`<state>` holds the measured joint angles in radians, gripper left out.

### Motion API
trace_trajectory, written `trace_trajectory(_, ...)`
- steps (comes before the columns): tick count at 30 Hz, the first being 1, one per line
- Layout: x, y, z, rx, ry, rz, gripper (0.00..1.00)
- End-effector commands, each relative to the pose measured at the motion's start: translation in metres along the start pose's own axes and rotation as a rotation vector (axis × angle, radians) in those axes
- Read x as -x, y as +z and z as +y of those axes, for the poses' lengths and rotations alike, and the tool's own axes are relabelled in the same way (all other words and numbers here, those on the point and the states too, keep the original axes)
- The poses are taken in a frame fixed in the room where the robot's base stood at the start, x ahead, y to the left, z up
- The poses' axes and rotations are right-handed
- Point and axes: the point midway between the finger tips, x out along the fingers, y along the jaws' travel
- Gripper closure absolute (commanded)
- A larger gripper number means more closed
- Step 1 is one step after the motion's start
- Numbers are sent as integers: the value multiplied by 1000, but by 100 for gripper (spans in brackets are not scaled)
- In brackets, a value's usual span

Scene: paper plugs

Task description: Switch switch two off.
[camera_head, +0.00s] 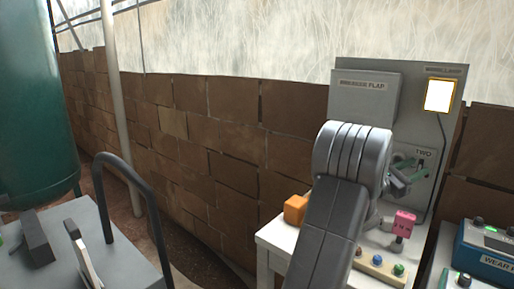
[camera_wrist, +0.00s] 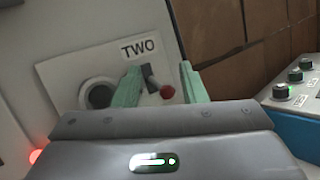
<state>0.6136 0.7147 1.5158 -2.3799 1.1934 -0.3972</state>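Switch two (camera_wrist: 150,77) is a small dark lever on a white plate under a "TWO" label (camera_wrist: 140,48) in the wrist view. A red round lamp or button (camera_wrist: 167,92) sits at its lower right and a dark round fitting (camera_wrist: 97,93) to its left. In the head view the "TWO" label (camera_head: 424,152) shows on the grey panel (camera_head: 405,115). My gripper (camera_wrist: 160,75) has green fingers apart, one either side of the lever in the picture. I cannot tell whether either touches it. My gripper (camera_head: 408,175) also shows in front of the panel in the head view.
A box marked as a flap (camera_head: 365,100) and a bright yellow-framed screen (camera_head: 439,96) are on the panel. A white table (camera_head: 275,238) below holds an orange block (camera_head: 295,208), a pink piece (camera_head: 404,222) and coloured knobs (camera_head: 378,261). A blue box (camera_head: 485,255) stands right.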

Motion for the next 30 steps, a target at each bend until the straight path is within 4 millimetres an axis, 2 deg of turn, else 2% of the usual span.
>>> trace_trajectory(1, -4, 14, 3, -4, 0, -2, 62)
trace_trajectory(11, -24, 75, 16, -3, 1, -2, 62)
trace_trajectory(12, -20, 59, 13, 5, 1, 6, 62)
trace_trajectory(13, -18, 52, 12, 5, 1, 7, 62)
trace_trajectory(26, 9, -28, -6, 5, 1, 6, 62)
trace_trajectory(27, 6, -19, -4, 8, 1, 11, 62)
trace_trajectory(30, 6, -16, -4, 23, 2, 35, 62)
